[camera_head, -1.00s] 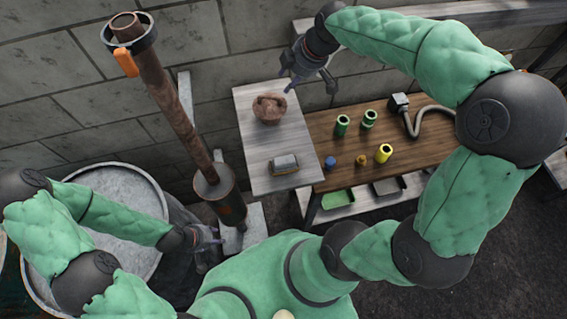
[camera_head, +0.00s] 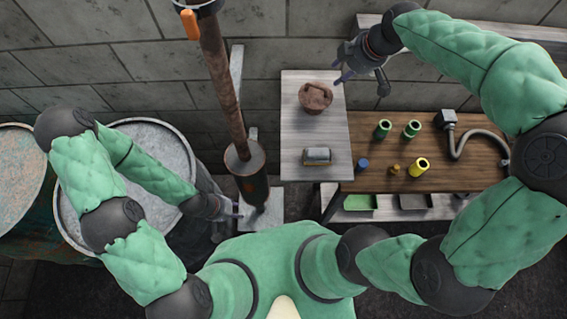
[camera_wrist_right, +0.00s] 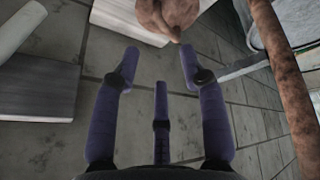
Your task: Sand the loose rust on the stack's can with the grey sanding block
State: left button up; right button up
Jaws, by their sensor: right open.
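The stack (camera_head: 222,70) is a rusty upright pipe with a wider dark can (camera_head: 246,172) at its lower end, which has a rusty-orange patch. The rusty pipe also shows at the right of the right wrist view (camera_wrist_right: 285,85). The grey sanding block (camera_head: 317,156) lies on the pale wooden table, apart from both grippers. My left gripper (camera_head: 236,209) is low beside the can's lower left; its fingers are too small to read. My right gripper (camera_head: 342,78) is open and empty above the pale table's back right corner; its spread fingers show in the wrist view (camera_wrist_right: 160,60).
A brown rusty lump (camera_head: 315,98) sits on the pale table (camera_head: 298,130), close to my right gripper. The brown bench (camera_head: 455,175) holds green and yellow cylinders, a blue piece and a grey hose (camera_head: 466,134). A large drum (camera_head: 150,135) stands left of the stack.

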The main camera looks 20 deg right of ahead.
aim_at(319, 148)
jog(key=o, duration=0.6)
jog(key=shift+s+a+f, duration=0.2)
jog(key=shift+a, duration=0.05)
jog(key=o, duration=0.4)
jog(key=s+a+f+n+g, duration=0.1)
jog(key=s+a+f, duration=0.1)
jog(key=s, duration=0.2)
jog(key=s+a+f+n+g, duration=0.1)
jog(key=s+a+f+n, duration=0.1)
jog(key=s+f, duration=0.1)
jog(key=s+a+f+n+g, duration=0.1)
jog(key=s+a+f+g, duration=0.1)
jog(key=s+a, duration=0.1)
jog(key=shift+s+f+n+h+p, duration=0.2)
jog(key=shift+s+n+h+p, duration=0.15)
jog(key=shift+s, duration=0.55)
jog(key=f, duration=0.7)
jog(key=a+f, duration=0.1)
jog(key=f, duration=0.2)
jog(key=shift+w+a+f+b, duration=0.1)
jog(key=shift+w+f+b, duration=0.1)
jog(key=shift+f+b, duration=0.15)
jog(key=c, duration=1.4)
jog(key=o, duration=0.9)
jog(key=shift+o, duration=0.2)
jog(key=shift+r, duration=0.3)
